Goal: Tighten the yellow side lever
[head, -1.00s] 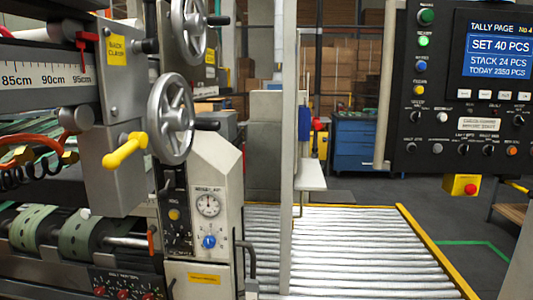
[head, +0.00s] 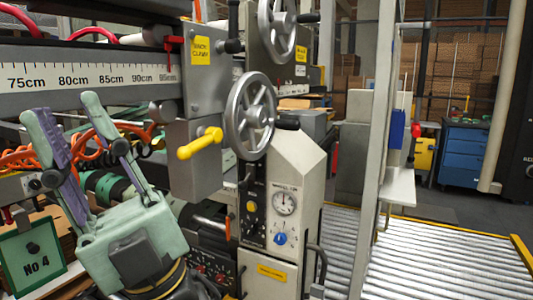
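The yellow side lever (head: 200,143) sticks out from a grey metal box (head: 196,180) below the yellow "BACK CLAMP" label (head: 201,50). Its handle points left and slightly down in the picture. My gripper (head: 68,112) is at the left, pointing up, with its two green and purple fingers spread wide and nothing between them. It is to the left of the lever and apart from it. The lever is fully visible.
A grey handwheel (head: 250,116) stands just right of the lever, with a second handwheel (head: 283,28) above. A ruler bar (head: 95,75) and orange coiled hoses (head: 100,147) are behind my gripper. A green "NO 4" sign (head: 33,252) is at lower left. A roller conveyor (head: 420,260) lies at right.

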